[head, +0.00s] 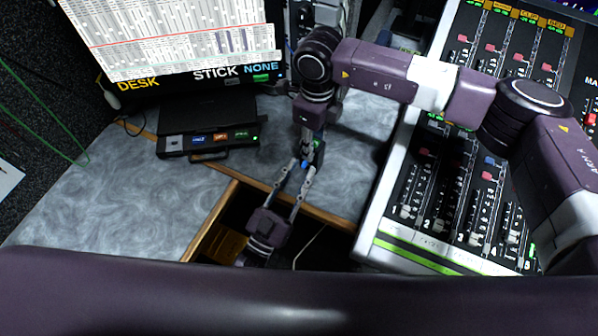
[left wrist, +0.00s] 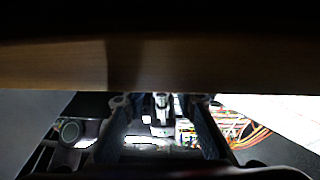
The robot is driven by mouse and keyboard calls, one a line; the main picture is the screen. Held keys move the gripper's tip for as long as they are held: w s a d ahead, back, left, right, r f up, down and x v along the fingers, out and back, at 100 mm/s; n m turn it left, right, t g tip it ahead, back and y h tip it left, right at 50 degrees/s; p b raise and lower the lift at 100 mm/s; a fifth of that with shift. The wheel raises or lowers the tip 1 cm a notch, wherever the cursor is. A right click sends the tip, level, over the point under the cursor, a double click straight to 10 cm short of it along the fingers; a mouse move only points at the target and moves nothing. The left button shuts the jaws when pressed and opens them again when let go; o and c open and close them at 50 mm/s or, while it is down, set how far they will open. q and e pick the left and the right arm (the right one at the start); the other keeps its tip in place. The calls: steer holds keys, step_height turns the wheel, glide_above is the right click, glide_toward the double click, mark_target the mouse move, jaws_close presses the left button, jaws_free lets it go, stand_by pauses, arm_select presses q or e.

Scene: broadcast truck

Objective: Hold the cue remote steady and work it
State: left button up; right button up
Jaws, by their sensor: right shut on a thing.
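The cue remote (head: 319,154) is a small dark thing with a blue spot, above the desk's front edge in the head view. My right gripper (head: 308,150) reaches down from above and is shut on it. Fingers and gripper hide much of the remote. My left gripper (head: 302,168) comes up from below with its fingers spread and their tips close to the blue spot. I cannot tell whether they touch it. In the left wrist view the left fingers (left wrist: 166,101) stand apart, with a small pale and dark shape between them that I cannot identify clearly.
The grey desk (head: 105,205) has a wooden front edge (head: 285,202) beside the left gripper. A black box with lit labels (head: 208,142) sits on it under a screen (head: 175,35). A mixing console (head: 375,225) fills the right. Bare desk lies at left.

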arm_select(q)
jaws_close()
steer(key=shift+s+r+g+y, duration=0.1)
steer(key=shift+r+g+y, duration=0.25)
steer(key=shift+g, duration=0.3)
steer(key=shift+r+g+y, duration=0.25)
steer(key=shift+g+y, duration=0.1)
steer(key=shift+g, duration=0.3)
jaws_free()
